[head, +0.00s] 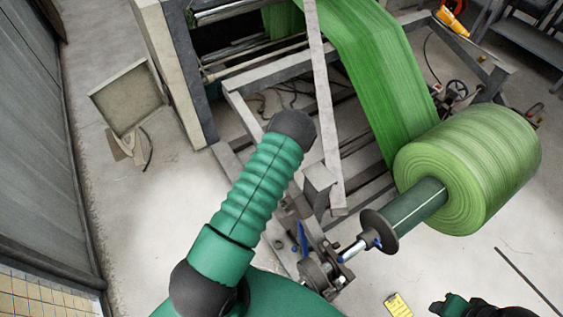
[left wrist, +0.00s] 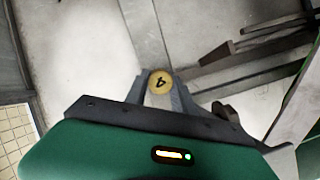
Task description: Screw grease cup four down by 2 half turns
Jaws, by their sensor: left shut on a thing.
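Grease cup four (left wrist: 160,82) shows in the left wrist view as a small round brass-coloured cap marked 4. My left gripper (left wrist: 161,92) is shut on it, with one grey finger on each side of the cap. The lower part of the cup and its seat are hidden by the fingers. In the head view my green left arm covers the middle, and neither the left fingertips nor the cup can be made out. My right gripper (head: 460,306) shows only in part at the bottom right edge; its jaws are unclear.
A large green film roll (head: 480,170) sits on a shaft at the right, with a collar disc (head: 379,232) near its end. Grey machine frame bars (head: 260,110) lie beyond my arm. A yellow tag (head: 398,305) lies at the bottom. Open floor shows at left.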

